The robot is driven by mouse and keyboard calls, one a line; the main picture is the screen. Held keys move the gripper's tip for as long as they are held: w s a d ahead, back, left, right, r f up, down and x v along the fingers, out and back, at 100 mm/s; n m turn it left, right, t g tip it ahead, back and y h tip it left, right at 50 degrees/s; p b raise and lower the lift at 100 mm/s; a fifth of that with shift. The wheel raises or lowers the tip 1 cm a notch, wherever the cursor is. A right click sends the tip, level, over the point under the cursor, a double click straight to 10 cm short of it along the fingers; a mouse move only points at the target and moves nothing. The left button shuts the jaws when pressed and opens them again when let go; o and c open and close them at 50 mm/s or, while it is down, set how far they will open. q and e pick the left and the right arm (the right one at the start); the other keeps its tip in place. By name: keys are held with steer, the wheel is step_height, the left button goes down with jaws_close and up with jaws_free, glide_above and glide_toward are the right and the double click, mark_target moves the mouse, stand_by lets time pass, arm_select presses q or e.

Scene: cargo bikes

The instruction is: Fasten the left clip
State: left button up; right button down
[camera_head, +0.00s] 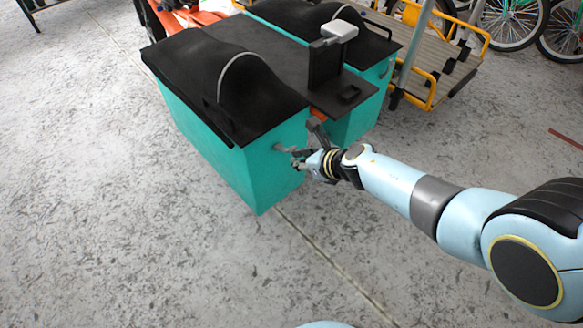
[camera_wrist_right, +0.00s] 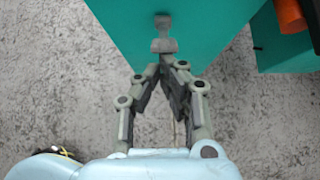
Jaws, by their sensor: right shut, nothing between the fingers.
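The clip (camera_wrist_right: 163,24) is a small grey piece on the teal face of the left box (camera_wrist_right: 125,22); it also shows as a grey spot in the head view (camera_head: 279,148). My right gripper (camera_head: 296,155) is at that face, close to the clip. In the right wrist view the fingertips (camera_wrist_right: 168,60) are together just below the clip, with nothing held between them. I cannot tell whether they touch it. The black cover (camera_head: 200,70) lies over the top of the left box. My left gripper is not in view.
A second teal box (camera_head: 355,115) stands to the right, with a black panel and white device (camera_head: 340,31) between. Yellow-framed cargo bikes (camera_head: 430,60) stand behind. The concrete floor (camera_head: 110,220) in front is clear.

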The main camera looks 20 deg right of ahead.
mark_target(286, 149)
steer(key=shift+w+a+r+p, duration=0.25)
steer(key=shift+w+r+p, duration=0.4)
steer(key=shift+r, duration=0.25)
steer(key=shift+w+a+r+p, duration=0.3)
steer(key=shift+w+r+p, duration=0.15)
steer(key=shift+w+r, duration=0.4)
steer(key=shift+w+a+r+p, duration=0.25)
steer(key=shift+w+r+p, duration=0.35)
steer(key=shift+r, duration=0.3)
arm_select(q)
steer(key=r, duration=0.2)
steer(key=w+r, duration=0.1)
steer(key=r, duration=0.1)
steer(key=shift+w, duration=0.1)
arm_select(e)
steer(key=shift+w+r, duration=0.2)
steer(key=shift+w, duration=0.1)
